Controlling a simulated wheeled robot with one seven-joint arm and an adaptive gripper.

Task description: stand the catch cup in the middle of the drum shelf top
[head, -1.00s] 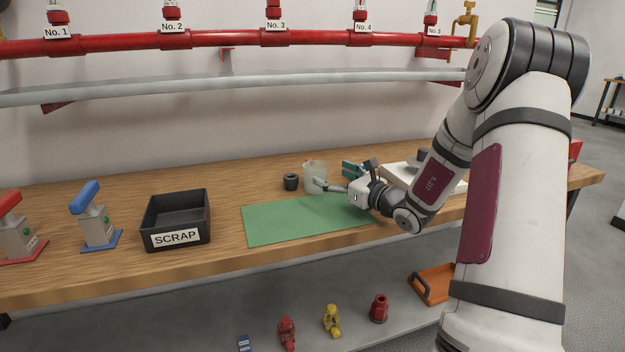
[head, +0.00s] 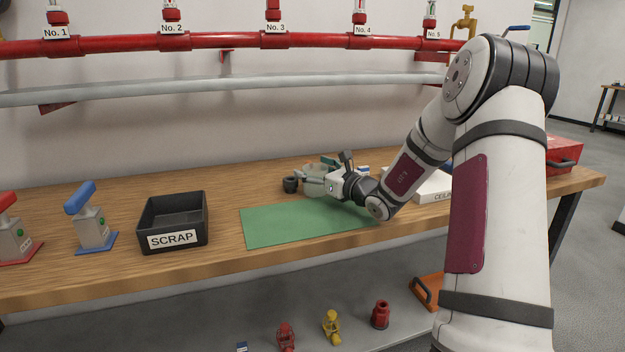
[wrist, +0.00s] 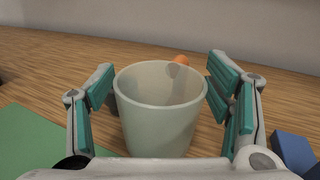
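The catch cup, a pale translucent cup (wrist: 158,112), stands upright on the wooden bench. In the wrist view it sits between the two teal-padded fingers of my gripper (wrist: 162,84), with a gap on each side. In the head view my gripper (head: 318,180) is low over the bench beyond the green mat, and its fingers partly hide the cup (head: 314,169). My gripper is open and not closed on the cup. I cannot make out a drum shelf in these views.
A small black cup (head: 290,185) stands just left of the catch cup. The green mat (head: 290,225) lies in front. A black SCRAP bin (head: 172,222) is farther left. A blue block (wrist: 293,150) lies right of my gripper. A red toolbox (head: 565,160) is at the right end.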

